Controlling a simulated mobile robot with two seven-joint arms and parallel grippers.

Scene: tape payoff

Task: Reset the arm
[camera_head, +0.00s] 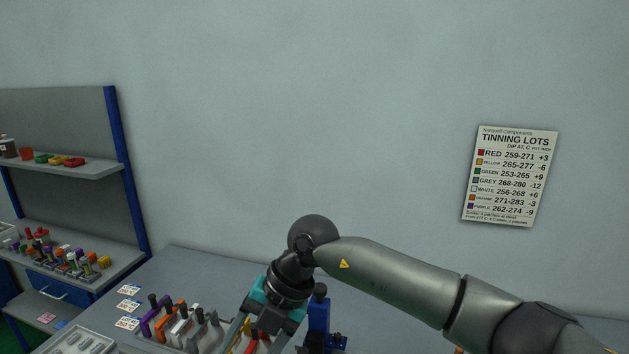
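My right arm comes in from the right and bends down at a dark round joint above the table. My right gripper (272,318) is at the lower middle, pointing down, with a teal band above it. Its fingertips are hard to make out at the bottom edge, so I cannot tell whether it is open or shut. Red and yellow pieces show just below it, in or beside a grey tray. My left arm and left gripper are not in view.
A grey table (195,262) holds a rack of coloured clamp-like pieces (183,325), small labels (128,305) and a grey tray (78,341). A blue upright fixture (319,318) stands close right of the gripper. Shelving (70,172) is left; a wall chart (510,176) hangs right.

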